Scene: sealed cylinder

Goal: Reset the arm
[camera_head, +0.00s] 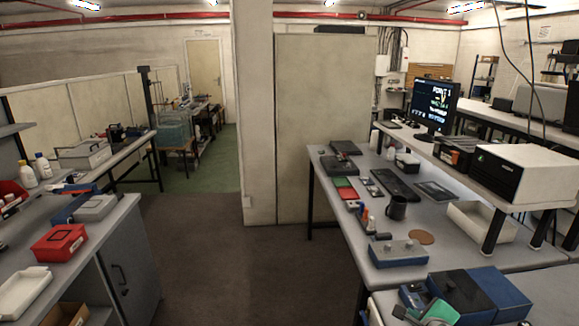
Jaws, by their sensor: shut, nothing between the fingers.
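My arm and my gripper do not show in the head camera view. The view looks out over a room with benches on both sides and an open floor (230,265) between them. No sealed cylinder can be made out from here.
The right bench (345,205) holds a black mug (397,208), a keyboard (395,185), a blue-grey box (397,252) and a monitor (434,104). The left bench (100,225) holds a red box (59,243).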

